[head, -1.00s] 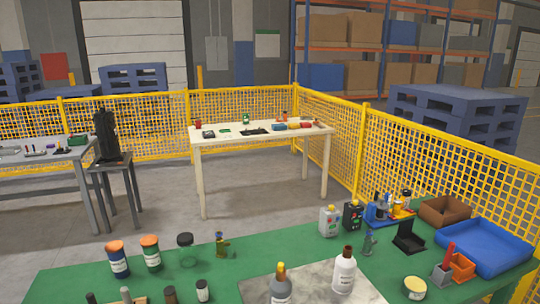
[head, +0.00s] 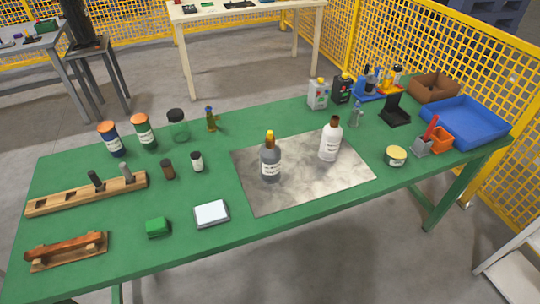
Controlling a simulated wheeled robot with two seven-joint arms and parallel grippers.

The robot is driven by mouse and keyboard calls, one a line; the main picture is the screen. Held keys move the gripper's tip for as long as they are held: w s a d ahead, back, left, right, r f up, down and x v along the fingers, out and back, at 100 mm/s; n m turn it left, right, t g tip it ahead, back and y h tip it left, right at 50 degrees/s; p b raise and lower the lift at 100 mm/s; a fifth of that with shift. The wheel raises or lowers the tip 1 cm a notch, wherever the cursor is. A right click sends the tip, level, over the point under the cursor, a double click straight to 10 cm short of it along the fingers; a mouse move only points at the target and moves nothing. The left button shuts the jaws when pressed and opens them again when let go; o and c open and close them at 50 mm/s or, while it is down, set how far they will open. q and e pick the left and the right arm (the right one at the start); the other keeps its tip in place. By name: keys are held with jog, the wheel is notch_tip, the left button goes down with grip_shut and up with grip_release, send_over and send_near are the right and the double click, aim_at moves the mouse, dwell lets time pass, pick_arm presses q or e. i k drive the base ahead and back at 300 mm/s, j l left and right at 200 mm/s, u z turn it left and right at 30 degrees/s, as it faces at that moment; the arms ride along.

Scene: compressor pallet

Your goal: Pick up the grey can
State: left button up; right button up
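A light grey can (head: 318,95) with a yellow cap and a label stands upright near the back edge of the green table (head: 110,250), right of centre in the head view. A black can (head: 342,89) of similar shape stands close on its right. A grey bottle (head: 270,165) with a yellow top and a white bottle (head: 330,143) with a brown cap stand on a grey mat (head: 290,197) in front of it. Neither of my grippers is in view.
A blue tray (head: 466,139), a brown box (head: 433,87) and a black stand (head: 396,112) are at the right. Orange-lidded jars (head: 113,140) and a wooden rack (head: 70,199) are at the left. Yellow mesh fencing (head: 440,70) stands behind. The table's front strip is mostly clear.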

aim_at(270, 153)
jog(key=i+l+u, duration=0.1)
jog(key=l+u, duration=0.25)
jog(key=l, duration=0.75)
jog(key=l+u, duration=0.3)
jog(key=l, duration=0.8)
